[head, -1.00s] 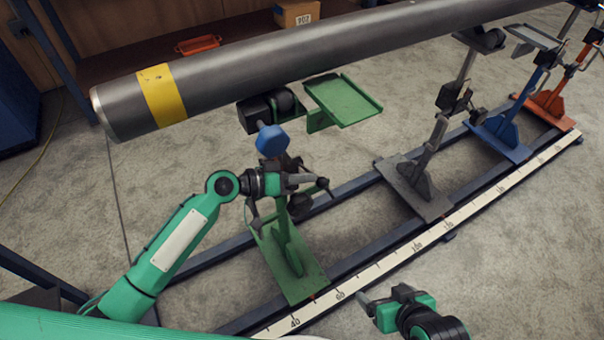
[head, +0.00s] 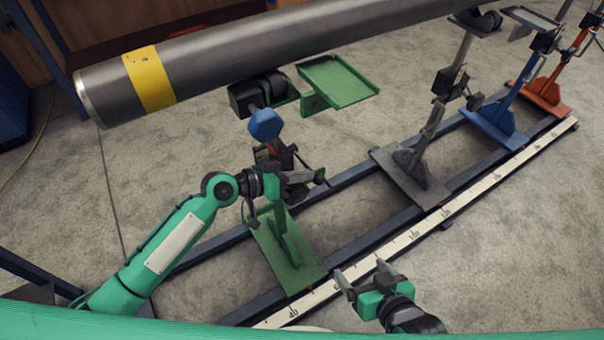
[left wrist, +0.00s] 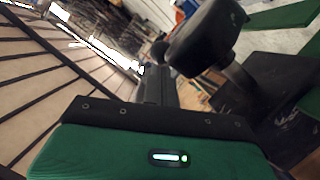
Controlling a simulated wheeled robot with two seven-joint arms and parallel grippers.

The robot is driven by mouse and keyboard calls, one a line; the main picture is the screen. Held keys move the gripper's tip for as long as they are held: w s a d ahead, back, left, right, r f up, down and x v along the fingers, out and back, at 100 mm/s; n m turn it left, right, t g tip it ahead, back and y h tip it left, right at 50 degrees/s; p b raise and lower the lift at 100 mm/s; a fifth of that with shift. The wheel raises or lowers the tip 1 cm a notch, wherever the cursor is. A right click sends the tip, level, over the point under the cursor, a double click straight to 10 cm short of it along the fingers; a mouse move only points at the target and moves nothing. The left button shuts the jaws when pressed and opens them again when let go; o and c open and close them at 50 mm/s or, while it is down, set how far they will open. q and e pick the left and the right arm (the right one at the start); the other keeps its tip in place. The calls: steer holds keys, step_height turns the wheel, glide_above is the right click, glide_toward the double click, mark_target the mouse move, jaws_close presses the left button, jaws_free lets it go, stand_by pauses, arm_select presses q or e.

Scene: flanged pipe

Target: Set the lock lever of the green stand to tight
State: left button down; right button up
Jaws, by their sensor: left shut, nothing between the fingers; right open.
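The green stand (head: 288,255) stands on the rail, with a green tray (head: 338,80), a black roller and a blue knob (head: 265,124) at its top. My left gripper (head: 318,177) is shut and empty, pointing right across the stand's post just below the blue knob. The lock lever is not clearly separable from the dark parts around my left fingers, so its setting and any contact cannot be told. In the left wrist view, the shut fingers (left wrist: 155,85) are beside a dark rounded block (left wrist: 207,35). My right gripper (head: 362,273) is open and empty, right of the green base.
A grey pipe (head: 290,55) with a yellow band passes above the stands. A grey stand (head: 410,175), a blue stand (head: 497,125) and an orange stand (head: 545,95) stand farther right along the rail. A scale strip (head: 460,204) runs along its near side.

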arm_select(q)
steer(key=v, duration=1.3)
steer(key=shift+a, duration=0.3)
steer(key=shift+s+r, duration=0.1)
